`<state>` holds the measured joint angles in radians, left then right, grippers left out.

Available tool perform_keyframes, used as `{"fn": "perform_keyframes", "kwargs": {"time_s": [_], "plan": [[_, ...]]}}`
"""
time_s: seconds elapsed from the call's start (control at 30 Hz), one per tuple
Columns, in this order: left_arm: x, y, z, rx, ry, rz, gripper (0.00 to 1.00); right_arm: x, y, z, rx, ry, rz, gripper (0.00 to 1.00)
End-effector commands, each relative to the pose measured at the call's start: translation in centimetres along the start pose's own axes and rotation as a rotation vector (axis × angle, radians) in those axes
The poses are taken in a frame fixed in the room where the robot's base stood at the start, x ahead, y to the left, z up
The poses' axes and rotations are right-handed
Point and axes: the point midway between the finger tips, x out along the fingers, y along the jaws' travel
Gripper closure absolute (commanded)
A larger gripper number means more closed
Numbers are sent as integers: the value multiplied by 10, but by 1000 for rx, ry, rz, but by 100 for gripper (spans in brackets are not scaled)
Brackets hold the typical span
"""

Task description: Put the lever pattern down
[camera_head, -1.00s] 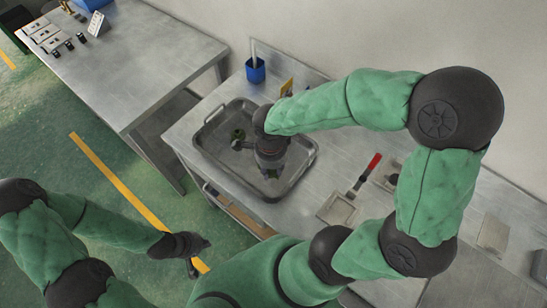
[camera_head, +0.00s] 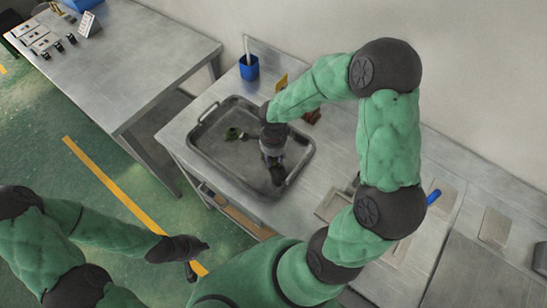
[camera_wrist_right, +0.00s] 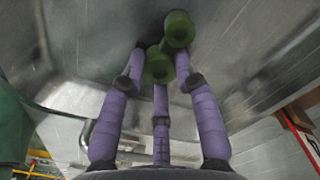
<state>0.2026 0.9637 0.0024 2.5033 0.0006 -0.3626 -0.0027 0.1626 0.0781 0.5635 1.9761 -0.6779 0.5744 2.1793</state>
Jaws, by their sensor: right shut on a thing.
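My right gripper (camera_head: 274,168) reaches down over the grey metal tray (camera_head: 196,160) on the bench. In the right wrist view its purple fingers (camera_wrist_right: 162,88) close around a green lever pattern (camera_wrist_right: 158,66) with two round bosses. I cannot tell whether the pattern touches the surface below; in the head view the gripper hides it. A small green piece (camera_head: 233,133) lies in the tray, left of the gripper. My left gripper (camera_head: 197,260) hangs low over the floor, apart from the bench, its fingers spread and empty.
A blue cup (camera_head: 249,68) stands behind the tray, near a yellow card (camera_head: 281,82). A dark red item (camera_head: 312,117) lies behind the tray. A blue handle (camera_head: 433,196) shows at the right. Another table (camera_head: 140,75) stands at the left.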

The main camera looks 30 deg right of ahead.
Motion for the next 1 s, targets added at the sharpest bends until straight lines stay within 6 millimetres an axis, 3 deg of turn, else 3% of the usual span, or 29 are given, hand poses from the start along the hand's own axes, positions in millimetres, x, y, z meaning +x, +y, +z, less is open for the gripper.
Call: {"fn": "perform_keyframes", "kwargs": {"time_s": [0.43, 0.47, 0.53, 1.0], "plan": [[6, -2, 0, 0, 0, 0, 100, 6, -1, 0, 0, 0, -2, 92], [6, -2, 0, 0, 0, 0, 100, 6, 0, 0, 0, 0, -2, 66], [5, -2, 0, 0, 0, 0, 100, 5, 0, 0, 0, 0, -2, 47], [-1, 0, 0, 0, 0, 0, 100, 0, 0, 0, -1, 0, -2, 45]]}}
